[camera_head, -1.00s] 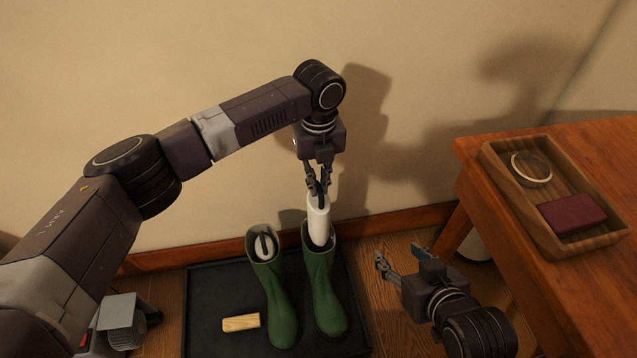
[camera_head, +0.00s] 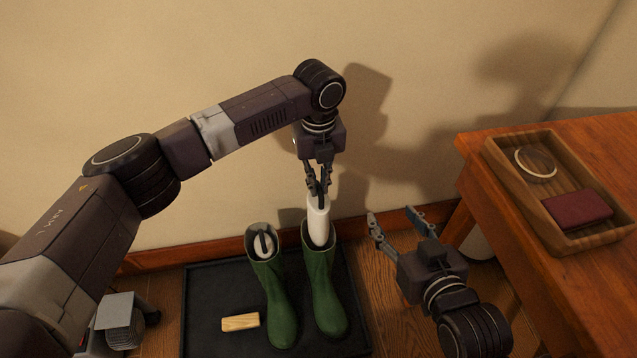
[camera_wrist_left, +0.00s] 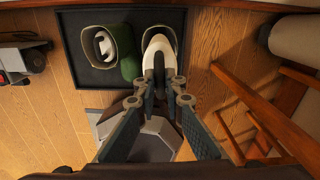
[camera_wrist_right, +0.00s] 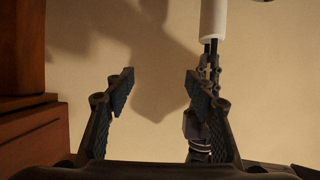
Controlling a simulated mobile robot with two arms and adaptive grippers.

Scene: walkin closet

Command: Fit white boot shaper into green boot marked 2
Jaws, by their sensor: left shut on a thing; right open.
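Two green boots stand side by side. The right-hand boot (camera_head: 322,290) has a white boot shaper (camera_head: 319,222) upright in its opening, its upper part sticking out above the rim. My left gripper (camera_head: 320,188) is shut on the dark handle at the shaper's top; this shows from above in the left wrist view (camera_wrist_left: 159,88). The left-hand boot (camera_head: 275,305) holds another white shaper (camera_head: 263,246) sunk low inside. My right gripper (camera_head: 393,217) is open and empty, right of the held shaper, which shows in the right wrist view (camera_wrist_right: 213,20). I cannot read any boot number.
The boots stand on a black tray (camera_head: 215,290) with a wooden block (camera_head: 240,322). A wooden table (camera_head: 480,150) at right bears a wooden tray (camera_head: 530,205) with a round item and a dark red one. The wall is close behind the boots.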

